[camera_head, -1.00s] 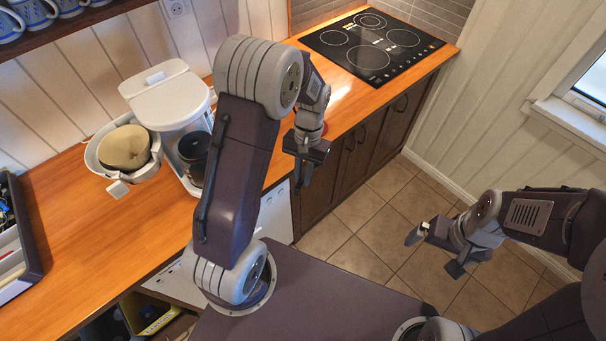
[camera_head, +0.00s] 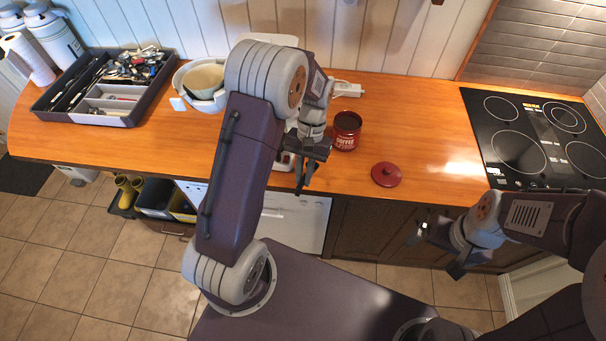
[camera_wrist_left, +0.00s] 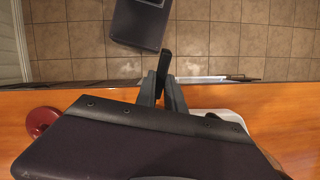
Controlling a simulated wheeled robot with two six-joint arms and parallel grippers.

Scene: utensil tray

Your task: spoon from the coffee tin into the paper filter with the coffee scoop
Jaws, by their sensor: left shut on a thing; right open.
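The red coffee tin (camera_head: 347,138) stands open on the wooden counter, dark inside. Its red lid (camera_head: 386,174) lies on the counter to the right and shows in the left wrist view (camera_wrist_left: 41,121). The tan paper filter (camera_head: 204,79) sits in the white filter basket (camera_head: 186,97), left of my left arm. My left gripper (camera_head: 307,178) is at the counter's front edge, lower left of the tin. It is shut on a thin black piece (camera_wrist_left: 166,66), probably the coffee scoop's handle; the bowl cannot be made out. My right gripper (camera_head: 438,251) is open and empty, in front of the cabinets.
A utensil tray (camera_head: 128,120) stands at the left of the counter. The coffee maker is mostly hidden behind my left arm. A white power strip (camera_head: 347,89) lies behind the tin. A black cooktop (camera_head: 535,140) is at the right. The counter between lid and cooktop is clear.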

